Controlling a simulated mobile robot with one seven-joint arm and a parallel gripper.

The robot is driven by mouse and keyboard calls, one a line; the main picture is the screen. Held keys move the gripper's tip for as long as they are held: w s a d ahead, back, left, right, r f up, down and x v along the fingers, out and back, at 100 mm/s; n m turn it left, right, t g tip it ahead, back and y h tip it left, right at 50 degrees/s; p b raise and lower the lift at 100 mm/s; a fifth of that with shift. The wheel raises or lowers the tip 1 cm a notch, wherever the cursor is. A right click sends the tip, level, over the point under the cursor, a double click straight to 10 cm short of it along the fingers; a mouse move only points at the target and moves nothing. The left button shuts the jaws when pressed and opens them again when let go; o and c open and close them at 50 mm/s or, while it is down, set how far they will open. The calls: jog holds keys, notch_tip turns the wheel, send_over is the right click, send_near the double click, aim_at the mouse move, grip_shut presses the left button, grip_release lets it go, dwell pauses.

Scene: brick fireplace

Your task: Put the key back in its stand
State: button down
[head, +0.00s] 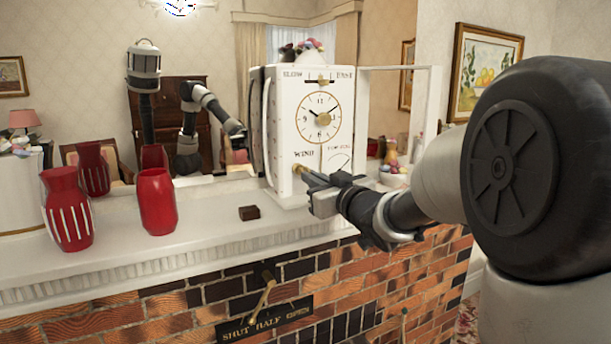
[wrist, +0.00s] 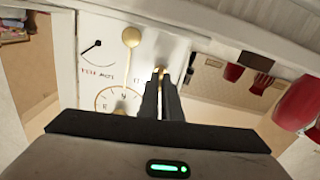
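The brass key (head: 299,169) is at my gripper's tips, in front of the word WIND on the white clock (head: 287,110). A sliver of the key shows between my fingers in the wrist view (wrist: 159,74). My gripper (head: 312,180) looks shut on it; it also shows in the wrist view (wrist: 161,92). I cannot tell whether the key's end sits in the clock or just outside it. A small dark brown block (head: 249,212), perhaps the stand, lies on the mantel left of the clock. It also shows in the wrist view (wrist: 258,62).
A red vase (head: 157,203) and a striped red vase (head: 67,212) stand on the mantel (head: 205,232) at left. A brass knob (wrist: 131,37) juts from the clock face. A lever (head: 264,290) with a SHUT HALF OPEN plate is on the brick front. A mirror is behind.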

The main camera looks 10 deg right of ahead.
jog(key=shift+v, duration=1.65)
jog(key=shift+s+d, duration=0.15)
jog(key=shift+s, duration=0.25)
dwell(0.4)
